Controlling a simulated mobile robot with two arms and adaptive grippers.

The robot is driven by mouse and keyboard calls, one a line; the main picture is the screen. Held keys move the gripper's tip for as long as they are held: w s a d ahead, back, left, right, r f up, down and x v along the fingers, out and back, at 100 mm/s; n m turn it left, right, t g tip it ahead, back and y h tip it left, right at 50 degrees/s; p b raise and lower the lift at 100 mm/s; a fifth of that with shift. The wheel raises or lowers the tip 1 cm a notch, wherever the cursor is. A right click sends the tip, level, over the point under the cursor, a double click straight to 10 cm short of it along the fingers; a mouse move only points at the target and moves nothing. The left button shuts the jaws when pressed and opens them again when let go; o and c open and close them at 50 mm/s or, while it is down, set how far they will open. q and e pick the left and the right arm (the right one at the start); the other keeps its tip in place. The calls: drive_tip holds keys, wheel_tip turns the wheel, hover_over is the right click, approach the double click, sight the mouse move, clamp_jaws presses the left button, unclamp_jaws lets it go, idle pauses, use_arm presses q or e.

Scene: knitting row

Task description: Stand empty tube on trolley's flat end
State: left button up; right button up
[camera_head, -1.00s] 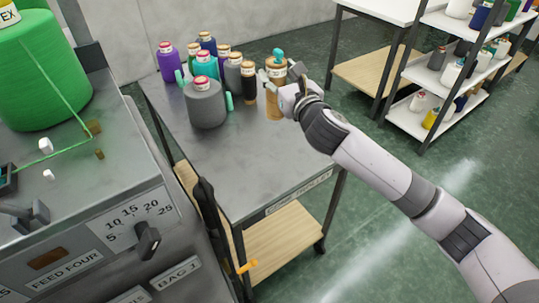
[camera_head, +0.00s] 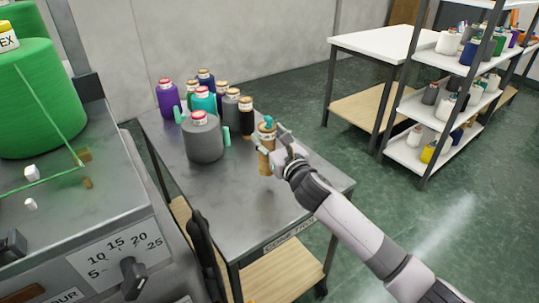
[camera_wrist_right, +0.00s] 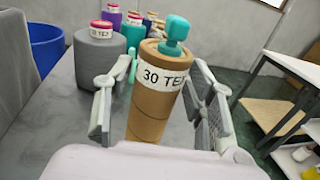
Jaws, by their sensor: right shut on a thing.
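The brown tube (camera_head: 265,160) with a teal top is upright at the trolley's right side, apart from the cones. In the right wrist view the tube (camera_wrist_right: 150,105) carries a white "30 TEX" label. My right gripper (camera_head: 268,150) is shut on it, with one finger on each side. The tube's foot is hidden in the wrist view, and I cannot tell whether it touches the top. The grey metal trolley top (camera_head: 235,205) is bare toward its near end, above the front label. My left gripper is not in view.
A large grey cone (camera_head: 203,142) and several coloured cones crowd the trolley's far left part. A black cone (camera_head: 246,117) stands just behind the tube. A machine with a green cone (camera_head: 35,95) is at left. A loaded shelf rack (camera_head: 410,155) stands at right.

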hover_over(271, 176)
drive_tip(key=w, duration=0.1)
drive_tip(key=shift+w+a+f+b, duration=0.1)
drive_tip(key=shift+a+f+b, duration=0.1)
drive_tip(key=shift+f, duration=1)
drive_tip(key=shift+w+a+f+b, duration=0.1)
drive_tip(key=shift+f+b, duration=0.05)
drive_tip(key=shift+f, duration=1.05)
drive_tip(key=shift+d+f, duration=0.1)
drive_tip(key=shift+f, duration=0.05)
drive_tip(key=o, duration=1.1)
drive_tip(key=shift+c, duration=0.2)
drive_tip(key=shift+s+d, duration=0.15)
drive_tip(key=shift+s, duration=0.15)
drive_tip(key=v, duration=1.1)
drive_tip(key=shift+s, duration=0.25)
